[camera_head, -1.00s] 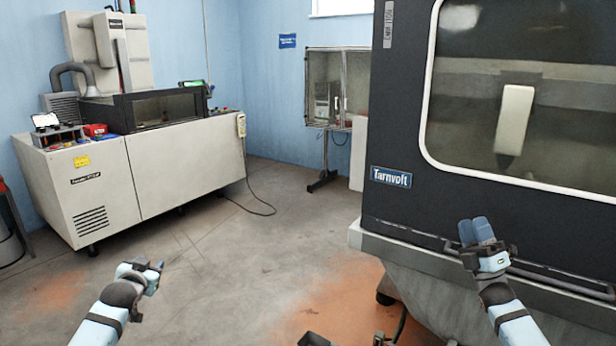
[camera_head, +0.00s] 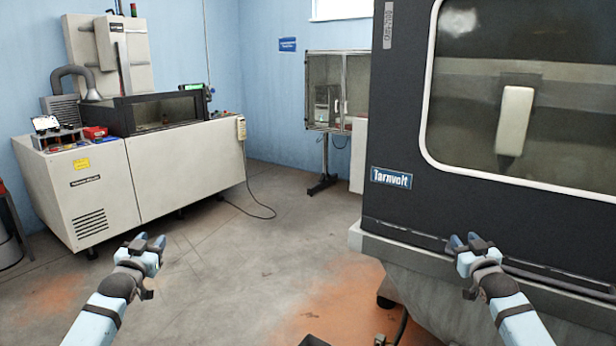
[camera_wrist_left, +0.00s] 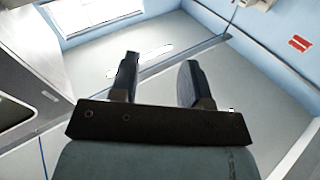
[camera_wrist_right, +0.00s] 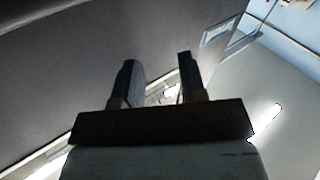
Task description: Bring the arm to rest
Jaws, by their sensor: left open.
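My left gripper (camera_head: 148,243) is raised over the floor at the lower left of the head view. Its fingers are apart with nothing between them, as the left wrist view (camera_wrist_left: 158,82) also shows. My right gripper (camera_head: 465,242) is in front of the dark Tarnvolt machine (camera_head: 400,130) at the lower right. Its fingers are spread and empty, and a gap shows between them in the right wrist view (camera_wrist_right: 158,82). I cannot tell whether the right gripper touches the machine's ledge.
A pale machine (camera_head: 185,160) with a dark tank (camera_head: 155,112) stands at the back left. A glass-doored cabinet (camera_head: 335,90) on a stand is at the back. The grey floor (camera_head: 250,240) between is mostly clear. A small dark box lies at the bottom edge.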

